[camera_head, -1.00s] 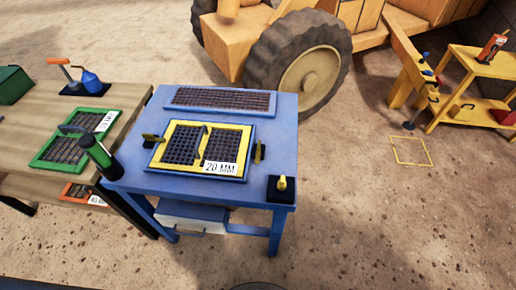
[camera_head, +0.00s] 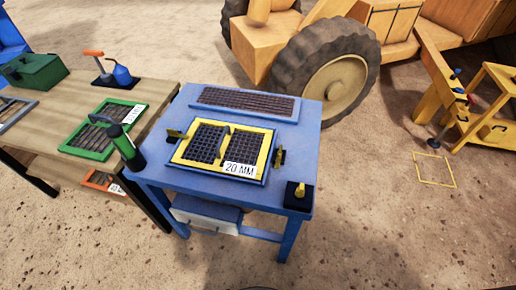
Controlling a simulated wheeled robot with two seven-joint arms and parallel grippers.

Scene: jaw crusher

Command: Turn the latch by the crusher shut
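A blue table (camera_head: 180,185) holds a yellow-framed screen (camera_head: 185,152) marked 20 MM, lying flat. A small yellow-and-black latch (camera_head: 174,135) is at the left side of the screen, its yellow handle lying sideways. A darker latch (camera_head: 279,157) stands at the right side. A yellow knob (camera_head: 299,190) sits upright on a black block at the table's front right corner. I cannot tell from this view whether either latch is shut. Neither of my grippers is in view.
A wooden table (camera_head: 60,105) at left carries a green-framed screen (camera_head: 92,153), a green box (camera_head: 34,70) and tools. A green-black bottle (camera_head: 125,147) stands at the blue table's left edge. A big-wheeled machine (camera_head: 335,85) is behind.

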